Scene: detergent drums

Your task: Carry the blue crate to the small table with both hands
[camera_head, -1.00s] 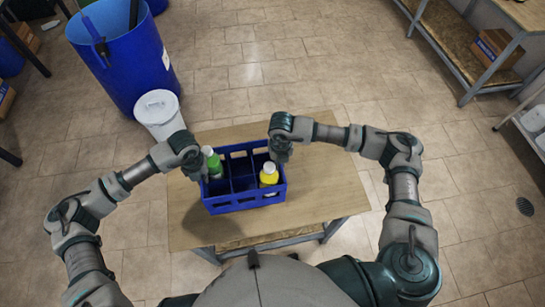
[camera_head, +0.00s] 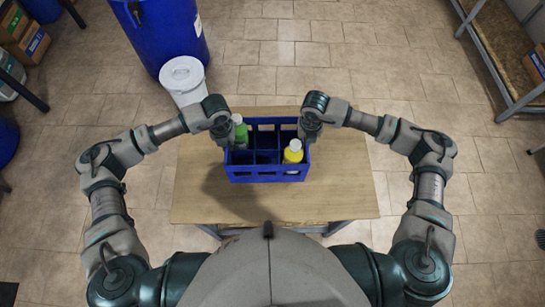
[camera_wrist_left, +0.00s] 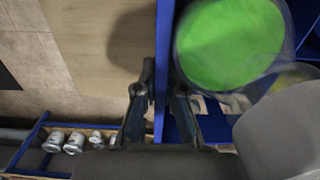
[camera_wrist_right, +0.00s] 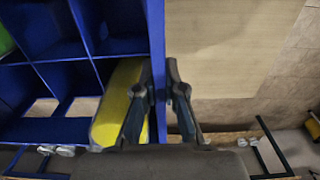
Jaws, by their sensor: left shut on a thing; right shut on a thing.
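The blue crate (camera_head: 267,175) is held between my two grippers over the small wooden table (camera_head: 335,195). Its shadow falls on the tabletop to the lower left, so it looks raised above the surface. My left gripper (camera_head: 224,138) is shut on the crate's left wall, which shows between its fingers in the left wrist view (camera_wrist_left: 162,100). My right gripper (camera_head: 309,133) is shut on the right wall, also seen in the right wrist view (camera_wrist_right: 159,95). A green-topped bottle (camera_head: 240,132) stands in a left compartment and a yellow bottle (camera_head: 293,152) in a right one.
A large blue drum (camera_head: 165,35) and a white lidded bucket (camera_head: 183,78) stand on the floor behind the table to the left. A shelf unit (camera_head: 505,45) is at the upper right. The tabletop in front of and beside the crate is bare.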

